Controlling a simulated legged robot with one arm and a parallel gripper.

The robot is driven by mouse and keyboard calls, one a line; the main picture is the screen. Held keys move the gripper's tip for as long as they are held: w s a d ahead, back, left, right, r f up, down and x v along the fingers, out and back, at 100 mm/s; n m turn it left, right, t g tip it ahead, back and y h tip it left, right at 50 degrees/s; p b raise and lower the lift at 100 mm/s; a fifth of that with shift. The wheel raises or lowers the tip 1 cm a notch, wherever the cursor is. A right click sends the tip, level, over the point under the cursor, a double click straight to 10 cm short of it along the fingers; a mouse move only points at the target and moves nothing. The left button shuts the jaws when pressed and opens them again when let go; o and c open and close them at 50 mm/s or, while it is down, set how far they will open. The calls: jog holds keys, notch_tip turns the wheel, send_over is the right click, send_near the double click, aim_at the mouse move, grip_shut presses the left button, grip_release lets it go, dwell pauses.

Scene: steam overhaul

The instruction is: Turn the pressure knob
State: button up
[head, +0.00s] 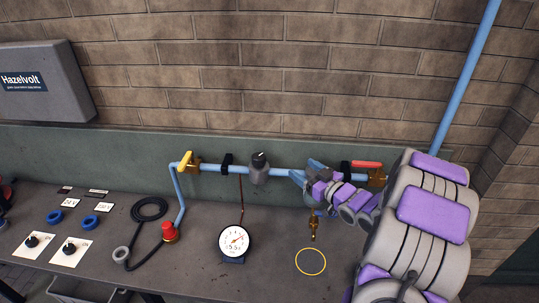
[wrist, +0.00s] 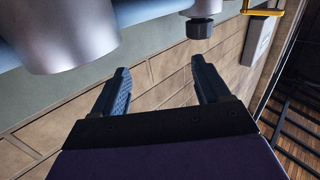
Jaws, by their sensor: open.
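The pressure knob (head: 260,158) is a dark round cap on top of a grey regulator body (head: 258,176) on the blue pipe along the wall. In the wrist view, which appears upside down, a dark knob (wrist: 200,28) hangs from a silvery body at the top, beyond the right finger. My gripper (head: 304,170) is near the pipe, to the right of the regulator and apart from the knob. Its two blue fingers (wrist: 159,72) are spread, with only brick wall showing between them.
A yellow-handled valve (head: 186,158) is left of the regulator, a red-handled valve (head: 370,166) right of it. A pressure gauge (head: 234,241) stands on the bench below. A large silvery cylinder (wrist: 70,35) is close to the left finger; I cannot tell what it is.

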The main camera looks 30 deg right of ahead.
aim_at(253, 155)
jog(key=w+a+n+y+p, duration=0.1)
jog(key=w+a+y+p, duration=0.1)
jog(key=w+a+p, duration=0.1)
jog(key=w+a+n+g+y+p, duration=0.1)
jog(key=w+a+n+y+p, duration=0.1)
jog(key=w+a+p, duration=0.2)
jog(key=w+a+n+g+y+p, duration=0.1)
jog(key=w+a+y+p, duration=0.2)
jog(key=w+p, duration=0.2)
jog(key=shift+w+a+p, duration=0.2)
jog(key=shift+w+p, duration=0.15)
jog(key=shift+w, duration=0.95)
jog(key=c, duration=1)
jog(key=shift+o, duration=0.2)
jog(key=shift+b, duration=0.3)
